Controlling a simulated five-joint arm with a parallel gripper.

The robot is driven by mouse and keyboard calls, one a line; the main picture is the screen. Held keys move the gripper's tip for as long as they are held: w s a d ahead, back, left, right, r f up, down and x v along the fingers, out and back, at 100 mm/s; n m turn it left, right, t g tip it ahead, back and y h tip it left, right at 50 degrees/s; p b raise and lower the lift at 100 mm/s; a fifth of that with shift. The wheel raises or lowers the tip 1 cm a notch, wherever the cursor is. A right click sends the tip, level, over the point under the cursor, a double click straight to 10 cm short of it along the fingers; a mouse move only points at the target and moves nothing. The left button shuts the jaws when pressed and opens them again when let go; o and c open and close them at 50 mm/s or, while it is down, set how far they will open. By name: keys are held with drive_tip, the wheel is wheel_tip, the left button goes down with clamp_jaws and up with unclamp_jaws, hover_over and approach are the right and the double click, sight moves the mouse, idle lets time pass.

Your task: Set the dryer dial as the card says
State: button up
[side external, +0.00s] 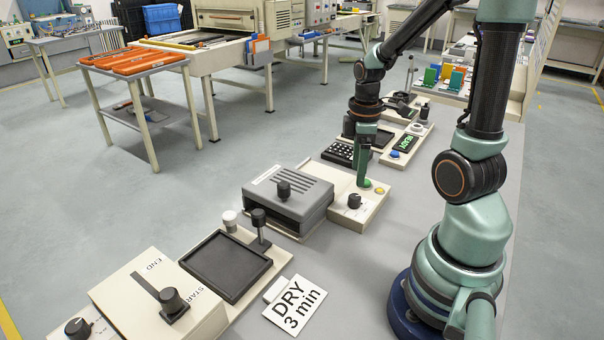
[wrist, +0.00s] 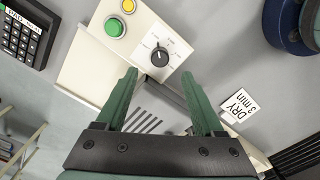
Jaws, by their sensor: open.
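The dryer dial is a black knob (wrist: 160,56) on a cream panel, with a printed scale around it too small to read. Its pale mark points roughly toward the top of the wrist view. The dial (side external: 354,201) also shows in the side view, beside the grey dryer (side external: 287,197). The white card (side external: 295,304) reads "DRY 3 min"; it also shows in the wrist view (wrist: 239,105). My gripper (wrist: 160,77) is open and empty, its fingertips apart and short of the dial. In the side view my gripper (side external: 364,180) hangs above the panel, just behind the dial.
A green button (wrist: 114,27) and a yellow button (wrist: 128,6) sit on the panel near the dial. A black keypad (wrist: 28,32) lies beyond the panel. A dark tray (side external: 226,265) and a box marked START and END (side external: 135,283) stand in front of the dryer.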

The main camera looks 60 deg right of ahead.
sight(355, 196)
wheel_tip(355, 196, down, 8)
drive_tip(key=shift+r, duration=0.25)
clamp_jaws()
idle(0.3)
